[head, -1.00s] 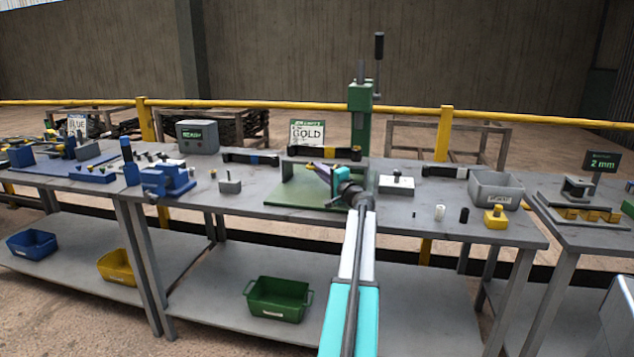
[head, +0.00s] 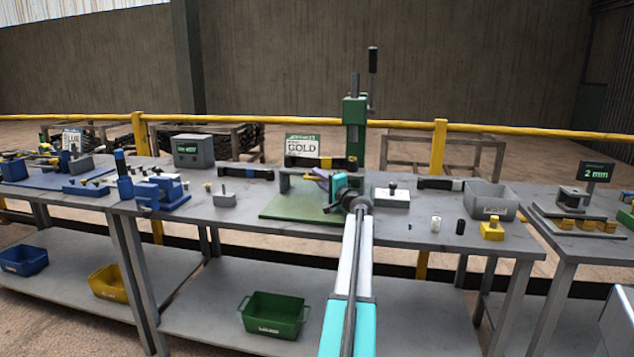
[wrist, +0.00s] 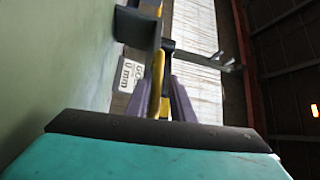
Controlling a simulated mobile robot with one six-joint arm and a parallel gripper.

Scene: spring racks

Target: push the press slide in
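The green press (head: 355,125) stands at the back of the middle table, with a lever on top and a green base plate (head: 290,208) in front. I cannot single out its slide; my gripper and arm cover part of that area. My teal gripper (head: 320,180) is low over the right part of the plate, its purple fingers pointing away. A dark block (wrist: 138,28) and a grey bar (wrist: 205,60) are beyond; contact with either is unclear.
A black bar with yellow bands (head: 320,162) is behind the plate. A white block (head: 391,197) and grey bin (head: 490,202) are to the right.

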